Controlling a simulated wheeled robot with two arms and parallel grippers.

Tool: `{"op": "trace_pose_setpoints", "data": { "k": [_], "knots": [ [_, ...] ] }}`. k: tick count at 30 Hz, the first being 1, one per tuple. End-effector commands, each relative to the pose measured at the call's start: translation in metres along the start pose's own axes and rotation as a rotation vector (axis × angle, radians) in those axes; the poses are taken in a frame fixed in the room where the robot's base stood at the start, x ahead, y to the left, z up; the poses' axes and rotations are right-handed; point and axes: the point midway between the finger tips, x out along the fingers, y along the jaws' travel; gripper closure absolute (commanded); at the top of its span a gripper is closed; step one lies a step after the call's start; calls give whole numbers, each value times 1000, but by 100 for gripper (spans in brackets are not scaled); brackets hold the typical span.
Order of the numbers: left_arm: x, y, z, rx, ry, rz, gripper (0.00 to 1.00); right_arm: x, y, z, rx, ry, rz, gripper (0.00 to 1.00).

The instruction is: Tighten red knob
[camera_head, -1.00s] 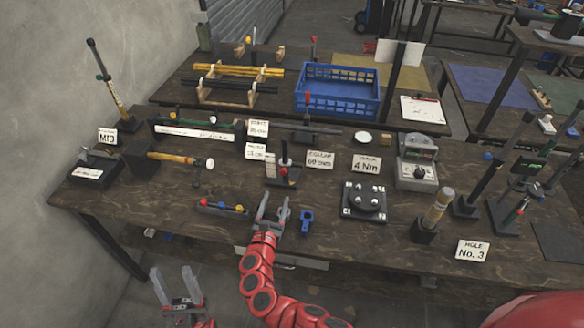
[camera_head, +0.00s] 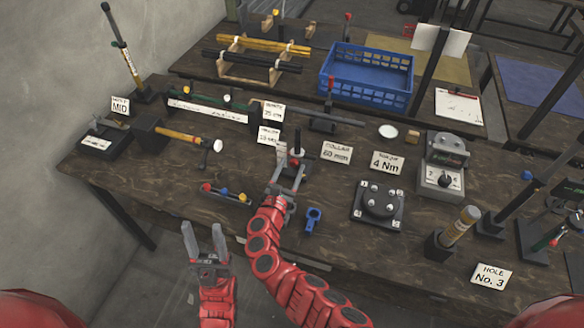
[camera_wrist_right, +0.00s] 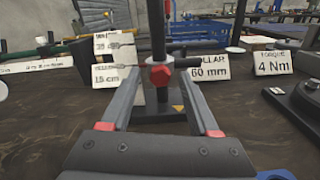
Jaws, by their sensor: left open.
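The red knob (camera_wrist_right: 160,75) is a hex-shaped piece on the front of a dark upright post (camera_wrist_right: 159,35) on a block base. In the right wrist view it appears between my right gripper's fingertips (camera_wrist_right: 160,80), with a gap on both sides. That gripper is open; whether the tips reach past the knob cannot be told. In the head view my right gripper (camera_head: 288,170) is at the stand and partly hides it, and the knob shows as a small red spot (camera_head: 297,152). My left gripper (camera_head: 205,243) is open and empty in front of the table's near edge.
Label cards, including a "60 mm" collar card (camera_head: 337,153), stand near the post. A blue wrench-like piece (camera_head: 313,219) and a small rack with coloured knobs (camera_head: 226,194) lie nearby. A round black fixture (camera_head: 379,204) is to the right.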

Motion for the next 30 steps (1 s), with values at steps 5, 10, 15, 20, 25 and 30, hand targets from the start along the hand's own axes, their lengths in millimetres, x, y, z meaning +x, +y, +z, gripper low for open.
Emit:
{"op": "trace_pose_setpoints", "data": {
  "k": [5,10,15,20,25,30],
  "knots": [
    [0,0,0,0,0,0,50,0,0,0,0,0,0,73],
    [0,0,0,0,0,0,50,0,0,0,0,0,0,100],
    [0,0,0,0,0,0,50,0,0,0,1,0,0,100],
    [-3,0,1,0,0,0,50,0,0,-1,18,0,0,100],
    [-13,1,2,0,0,0,50,0,-2,-4,77,-1,0,100],
    [-29,1,5,0,0,0,50,1,-2,-6,194,-1,-2,100]
  ]
}}
